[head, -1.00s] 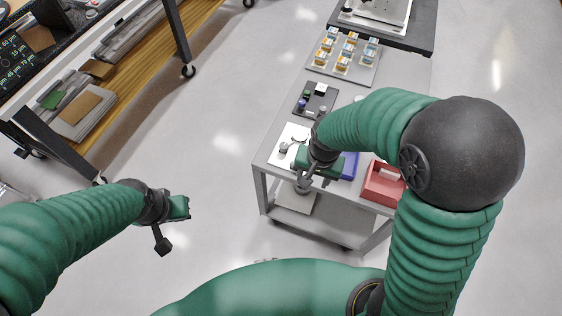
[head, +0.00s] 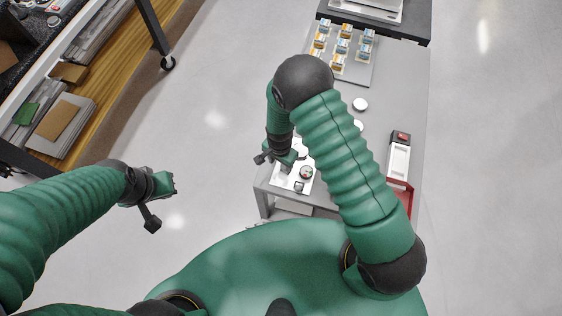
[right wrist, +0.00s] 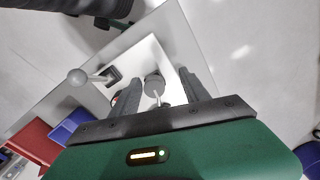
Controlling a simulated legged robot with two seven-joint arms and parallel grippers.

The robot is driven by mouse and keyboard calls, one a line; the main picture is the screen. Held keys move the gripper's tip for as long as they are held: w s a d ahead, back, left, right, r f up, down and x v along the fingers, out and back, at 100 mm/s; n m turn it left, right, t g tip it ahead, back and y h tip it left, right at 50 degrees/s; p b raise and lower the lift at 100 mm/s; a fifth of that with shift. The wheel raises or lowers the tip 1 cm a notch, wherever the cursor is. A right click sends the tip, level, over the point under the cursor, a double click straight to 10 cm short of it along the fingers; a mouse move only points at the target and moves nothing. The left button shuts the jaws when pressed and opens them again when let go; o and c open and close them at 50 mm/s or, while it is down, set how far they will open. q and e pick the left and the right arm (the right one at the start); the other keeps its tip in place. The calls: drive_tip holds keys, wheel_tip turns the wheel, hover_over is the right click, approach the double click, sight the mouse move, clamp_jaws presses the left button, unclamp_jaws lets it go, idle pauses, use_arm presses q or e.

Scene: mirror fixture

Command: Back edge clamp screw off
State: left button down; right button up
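The mirror fixture's white plate (head: 292,186) lies on the near end of the grey cart, partly hidden by my right arm; it also shows in the right wrist view (right wrist: 135,62). A grey round-headed screw (right wrist: 154,84) stands between the two dark fingers of my right gripper (right wrist: 160,84), with gaps on both sides. It looks like a clamp screw, but I cannot tell which edge it is on. My right gripper (head: 278,158) is open, at the plate's left side in the head view. My left gripper (head: 170,184) hangs over bare floor, away from the cart.
A ball-ended lever (right wrist: 80,76) rises beside the screw. A red bin (head: 404,198) and a small white box with a red and black top (head: 400,152) are on the cart's right. White discs (head: 360,104) and a tray of small boxes (head: 352,68) lie farther back.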

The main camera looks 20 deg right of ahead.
drive_tip(key=shift+s+a+f, duration=0.1)
drive_tip(key=shift+s+f, duration=0.05)
drive_tip(key=shift+f, duration=0.1)
drive_tip(key=shift+d, duration=0.25)
drive_tip(key=d, duration=0.2)
drive_tip(key=shift+d+f, duration=0.35)
drive_tip(key=shift+c, duration=1.2)
drive_tip(key=shift+w+d, duration=0.15)
drive_tip(key=shift+w, duration=0.05)
drive_tip(key=shift+c, duration=1.3)
drive_tip(key=shift+a, duration=0.2)
drive_tip(key=shift+c, duration=1.2)
drive_tip(key=shift+a, duration=0.35)
drive_tip(key=shift+c, duration=1.1)
drive_tip(key=shift+s+a+r, duration=0.15)
drive_tip(key=shift+a, duration=0.4)
clamp_jaws()
drive_tip(key=shift+d, duration=0.4)
use_arm(q)
drive_tip(key=shift+s+d+r, duration=0.2)
drive_tip(key=shift+d, duration=0.6)
use_arm(e)
drive_tip(key=shift+a, duration=0.2)
